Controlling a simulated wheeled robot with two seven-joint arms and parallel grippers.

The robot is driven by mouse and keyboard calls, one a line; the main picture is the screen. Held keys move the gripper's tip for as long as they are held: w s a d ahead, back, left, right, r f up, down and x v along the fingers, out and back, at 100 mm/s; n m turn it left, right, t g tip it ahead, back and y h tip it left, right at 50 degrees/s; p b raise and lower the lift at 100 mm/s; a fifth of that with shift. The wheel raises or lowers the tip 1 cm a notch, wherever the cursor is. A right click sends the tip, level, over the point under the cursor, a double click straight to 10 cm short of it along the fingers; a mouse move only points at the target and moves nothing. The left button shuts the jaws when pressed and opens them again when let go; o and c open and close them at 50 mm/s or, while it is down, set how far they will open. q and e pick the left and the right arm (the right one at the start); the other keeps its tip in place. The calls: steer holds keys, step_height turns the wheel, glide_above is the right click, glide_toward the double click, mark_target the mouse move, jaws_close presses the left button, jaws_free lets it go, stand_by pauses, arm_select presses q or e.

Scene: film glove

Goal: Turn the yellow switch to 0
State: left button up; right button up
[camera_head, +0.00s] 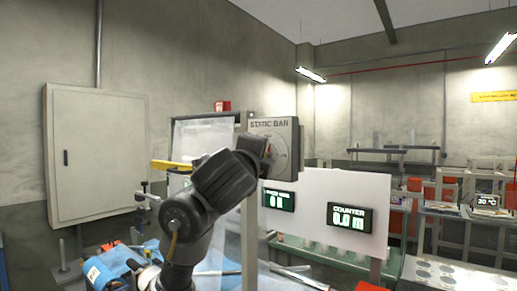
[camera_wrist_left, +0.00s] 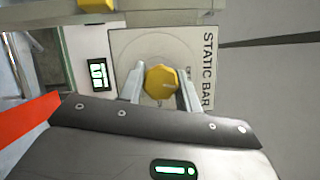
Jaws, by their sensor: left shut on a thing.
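The yellow switch (camera_wrist_left: 161,82) is a many-sided knob on the light grey STATIC BAR panel (camera_wrist_left: 200,45). The panel also shows in the head view (camera_head: 285,128), where my arm hides most of the knob. My left gripper (camera_wrist_left: 161,90) has one finger on each side of the knob and is shut on it. In the head view the left gripper (camera_head: 268,150) reaches the panel's face. A small mark shows on the knob, but its setting and the panel's small lettering are too blurred to read. My right gripper is in neither view.
A white board with a COUNTER display (camera_head: 349,216) reading 0.0 m stands right of my arm, below the panel. A second display (camera_head: 279,199) is beside it. A yellow bar (camera_head: 171,165) lies left of the arm. A grey wall cabinet (camera_head: 100,150) is farther left.

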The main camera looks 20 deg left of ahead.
arm_select(q)
steer(key=shift+n+g+p, duration=0.55)
steer(key=shift+n+g, duration=0.05)
steer(key=shift+n, duration=0.8)
steer(key=o, duration=1)
steer(key=shift+c, duration=0.2)
steer(key=shift+s, duration=0.1)
steer(key=s+p, duration=0.9)
steer(key=s, duration=0.1)
steer(key=shift+s, duration=0.35)
